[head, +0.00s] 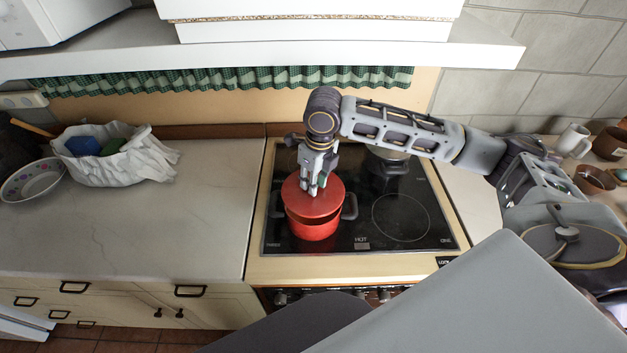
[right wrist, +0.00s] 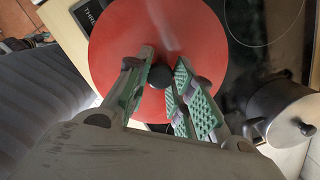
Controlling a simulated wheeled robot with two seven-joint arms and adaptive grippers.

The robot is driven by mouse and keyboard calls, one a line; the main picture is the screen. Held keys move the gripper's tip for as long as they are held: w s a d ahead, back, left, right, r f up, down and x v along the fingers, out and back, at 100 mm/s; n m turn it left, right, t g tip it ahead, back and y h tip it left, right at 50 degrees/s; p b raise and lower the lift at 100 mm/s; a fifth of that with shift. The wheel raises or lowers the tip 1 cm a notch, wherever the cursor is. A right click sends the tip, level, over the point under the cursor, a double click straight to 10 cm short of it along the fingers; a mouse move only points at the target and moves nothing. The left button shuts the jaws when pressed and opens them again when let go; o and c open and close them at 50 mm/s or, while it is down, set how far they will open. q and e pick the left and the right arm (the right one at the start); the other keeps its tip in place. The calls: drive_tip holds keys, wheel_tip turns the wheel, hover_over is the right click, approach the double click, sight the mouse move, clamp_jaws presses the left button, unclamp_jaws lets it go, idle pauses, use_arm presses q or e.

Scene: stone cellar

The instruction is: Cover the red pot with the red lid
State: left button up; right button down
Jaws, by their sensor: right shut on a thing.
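The red pot (head: 313,231) stands on the front left of the black cooktop, with dark handles at its sides. The round red lid (head: 311,205) is over the pot and hides its opening; I cannot tell whether it rests on the rim or is slightly above it. My right gripper (head: 316,190) comes down from above and is shut on the lid's dark knob. In the right wrist view, the knob (right wrist: 160,76) sits between the green-padded fingers and the lid (right wrist: 145,35) fills the upper middle. My left gripper is not in view.
The front right burner is free. A white bag (head: 130,165) and a bowl (head: 32,180) are on the left counter. Mugs (head: 573,140) stand far right. A shelf (head: 300,55) overhangs the back.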

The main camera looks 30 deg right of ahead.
drive_tip(key=shift+f+b, duration=1.25)
drive_tip(key=shift+b, duration=0.1)
drive_tip(key=shift+f, duration=0.75)
drive_tip(key=c, duration=1.2)
unclamp_jaws()
drive_tip(key=shift+o, duration=0.2)
drive_tip(key=shift+r, duration=0.1)
wheel_tip(320, 180, up, 12)
drive_tip(key=s, duration=0.1)
drive_tip(key=shift+s+d+f, duration=0.15)
drive_tip(key=shift+d+f, duration=0.05)
drive_tip(key=shift+d, duration=0.05)
drive_tip(key=shift+s, duration=0.1)
